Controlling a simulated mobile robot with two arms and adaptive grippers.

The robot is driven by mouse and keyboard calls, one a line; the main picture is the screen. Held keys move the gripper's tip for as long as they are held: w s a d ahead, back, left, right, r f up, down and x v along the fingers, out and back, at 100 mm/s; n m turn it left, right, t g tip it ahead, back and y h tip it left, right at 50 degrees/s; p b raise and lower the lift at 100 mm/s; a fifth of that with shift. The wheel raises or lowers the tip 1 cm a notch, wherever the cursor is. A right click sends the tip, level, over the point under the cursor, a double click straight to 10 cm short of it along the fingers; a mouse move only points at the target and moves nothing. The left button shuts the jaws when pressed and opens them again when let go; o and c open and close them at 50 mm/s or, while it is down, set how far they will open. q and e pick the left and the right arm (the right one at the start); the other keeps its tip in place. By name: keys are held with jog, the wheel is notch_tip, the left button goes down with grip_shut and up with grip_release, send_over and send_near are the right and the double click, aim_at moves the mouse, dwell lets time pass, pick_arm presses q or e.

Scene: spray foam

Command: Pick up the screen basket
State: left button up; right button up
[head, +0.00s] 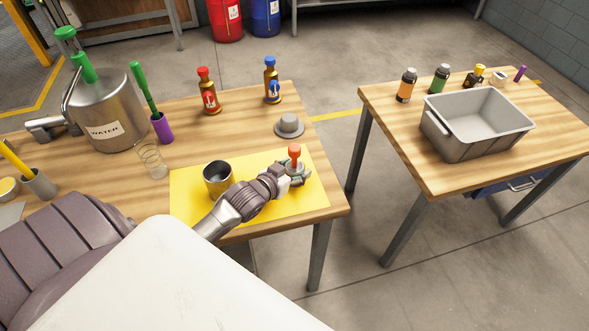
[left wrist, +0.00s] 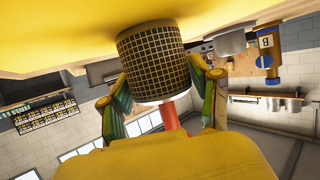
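The screen basket shows in the left wrist view as a dark mesh cylinder (left wrist: 155,62) with a pale rim and a red handle, against the yellow mat. The picture there is upside down. In the head view its red handle (head: 294,152) stands upright on the right part of the yellow mat (head: 190,205), and its body is largely hidden by my gripper. My left gripper (head: 290,172) is at the basket, below the handle's knob. Its fingers (left wrist: 165,100) are spread on either side of the handle and basket; contact is unclear. My right gripper is not in view.
A metal cup (head: 218,180) stands left of the gripper on the mat. A grey lid-like piece (head: 289,126) and two bottles (head: 209,92) (head: 272,80) are behind. A water tank (head: 107,108) is at left. Another table holds a grey bin (head: 480,145).

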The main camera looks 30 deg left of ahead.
aim_at(293, 159)
pick_arm(q)
jog(key=c, duration=0.7)
jog(key=shift+r, duration=0.15)
jog(key=shift+r, duration=0.6)
notch_tip(293, 159, up, 3)
jog(key=s+d+r, duration=0.3)
jog(key=d+r, duration=0.3)
jog(key=s+d+r, duration=0.3)
jog(key=d+r, duration=0.4)
jog(key=shift+s+d+r+b, duration=0.2)
jog(key=shift+s+b, duration=0.15)
jog(key=shift+b, duration=0.05)
